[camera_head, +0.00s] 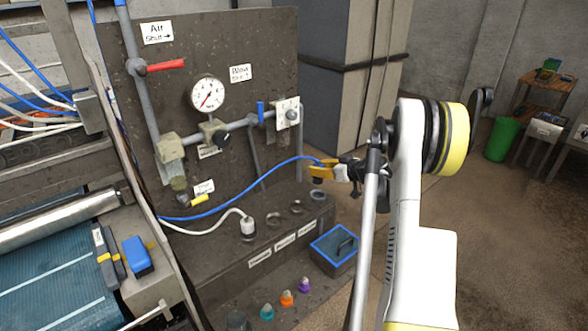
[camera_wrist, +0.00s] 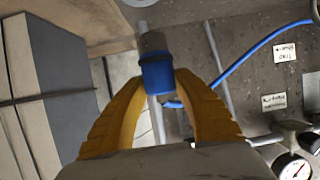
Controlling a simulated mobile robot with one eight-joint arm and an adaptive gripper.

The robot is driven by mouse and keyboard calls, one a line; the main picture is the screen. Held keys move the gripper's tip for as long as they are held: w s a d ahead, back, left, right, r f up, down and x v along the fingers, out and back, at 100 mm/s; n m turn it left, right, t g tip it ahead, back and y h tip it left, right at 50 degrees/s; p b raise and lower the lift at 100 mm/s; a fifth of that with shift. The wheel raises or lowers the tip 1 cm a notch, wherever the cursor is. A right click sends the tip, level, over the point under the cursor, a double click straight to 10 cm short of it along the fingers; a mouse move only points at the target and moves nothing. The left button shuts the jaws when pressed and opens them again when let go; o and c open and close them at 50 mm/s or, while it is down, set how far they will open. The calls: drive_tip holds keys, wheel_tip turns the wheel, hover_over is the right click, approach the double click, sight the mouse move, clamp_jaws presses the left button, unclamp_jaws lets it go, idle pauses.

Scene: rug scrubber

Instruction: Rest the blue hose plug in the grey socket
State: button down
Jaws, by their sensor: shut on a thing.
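My gripper (camera_head: 316,173) is shut on the blue hose plug (camera_wrist: 157,72), which sits between its yellow fingertips in the wrist view. The plug has a blue collar and a dark grey end. In the head view the fingers mostly hide it, and its blue hose runs left to the panel. Part of a pale ring shows at the wrist view's top edge, beyond the plug's end.
Two darker sockets (camera_head: 285,213) lie left of the grey one. A white plug (camera_head: 248,228) stands in another socket. A blue box (camera_head: 333,248) and several coloured fittings (camera_head: 287,298) are in front of the ledge. The gauge panel (camera_head: 228,105) rises behind.

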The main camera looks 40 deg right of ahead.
sight(322, 179)
drive_tip(key=shift+s+d+f+b, duration=0.1)
drive_tip(key=shift+s+f+b, duration=0.25)
drive_tip(key=shift+f, duration=0.3)
drive_tip(key=shift+w+f+b, duration=0.1)
drive_tip(key=shift+f+b, duration=0.55)
drive_tip(key=shift+f, duration=0.65)
drive_tip(key=shift+f+b, duration=0.55)
drive_tip(key=shift+f+b, duration=0.85)
drive_tip(key=shift+f, duration=0.2)
drive_tip(key=c, duration=1)
unclamp_jaws()
drive_tip(key=shift+o, duration=0.2)
drive_tip(key=v, duration=1.2)
